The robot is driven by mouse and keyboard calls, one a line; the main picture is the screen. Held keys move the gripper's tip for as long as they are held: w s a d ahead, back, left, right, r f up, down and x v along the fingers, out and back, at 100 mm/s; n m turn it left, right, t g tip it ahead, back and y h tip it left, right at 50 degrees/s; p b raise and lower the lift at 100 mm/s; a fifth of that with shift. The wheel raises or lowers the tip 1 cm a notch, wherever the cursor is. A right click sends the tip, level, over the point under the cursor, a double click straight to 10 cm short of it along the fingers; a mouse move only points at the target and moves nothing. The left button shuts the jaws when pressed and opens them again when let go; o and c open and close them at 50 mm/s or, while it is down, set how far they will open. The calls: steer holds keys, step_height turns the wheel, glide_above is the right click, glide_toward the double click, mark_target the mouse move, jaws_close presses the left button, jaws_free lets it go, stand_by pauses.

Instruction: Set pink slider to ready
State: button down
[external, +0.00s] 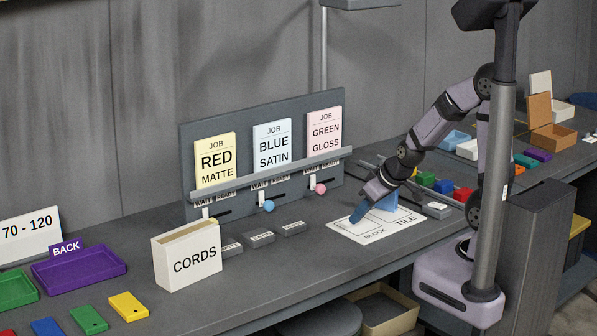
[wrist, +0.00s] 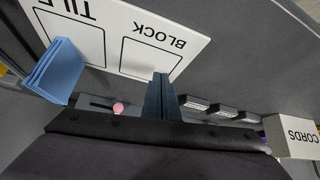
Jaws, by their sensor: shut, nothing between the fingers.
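The pink slider knob (external: 320,188) is on the upright board under the pink GREEN GLOSS card. It sits at the left, WAIT end of its dark slot, which runs on to the right. In the wrist view the pink knob (wrist: 118,108) is left of the fingers. My gripper (external: 358,214) is shut and empty. It points down over the white BLOCK / TILE mat (external: 405,228), in front and to the right of the knob, and apart from it. The closed fingers (wrist: 161,97) also show in the wrist view.
A blue piece (external: 386,203) stands on the mat beside my gripper. The blue knob (external: 269,206) is left of the pink one. Small grey labelled blocks (external: 261,239) and the CORDS box (external: 188,256) are further left. Coloured blocks (external: 443,186) lie behind my arm.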

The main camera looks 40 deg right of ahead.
steer(key=w+t, duration=0.1)
steer(key=w, duration=0.1)
steer(key=w+a+r+n+t+b, duration=0.1)
steer(key=w+t+b, duration=0.1)
steer(key=w, duration=0.1)
steer(key=shift+w+a+r+t, duration=0.15)
steer(key=shift+w+a+t, duration=0.1)
steer(key=shift+w+t, duration=0.15)
steer(key=w+d+r+n+t+h+b, duration=0.1)
steer(key=w+r+t+h+b, duration=0.2)
steer(key=r+t, duration=0.1)
steer(key=shift+w+d+r+n+t+b, duration=0.15)
steer(key=shift+r+n+t+b, duration=0.15)
steer(key=shift+r, duration=0.35)
steer(key=shift+w, duration=0.1)
steer(key=p, duration=0.2)
glide_above(317, 185)
steer(key=s+a, duration=0.3)
steer(key=s, duration=0.1)
step_height(317, 185, down, 2)
steer(key=shift+w+d+f+p, duration=0.15)
steer(key=shift+d+f, duration=0.2)
steer(key=shift+f, duration=0.3)
steer(key=shift+w+d+f+p, duration=0.15)
steer(key=shift+d+f, duration=0.2)
steer(key=shift+f, duration=0.25)
steer(key=shift+d+f, duration=0.25)
steer(key=shift+f, duration=0.2)
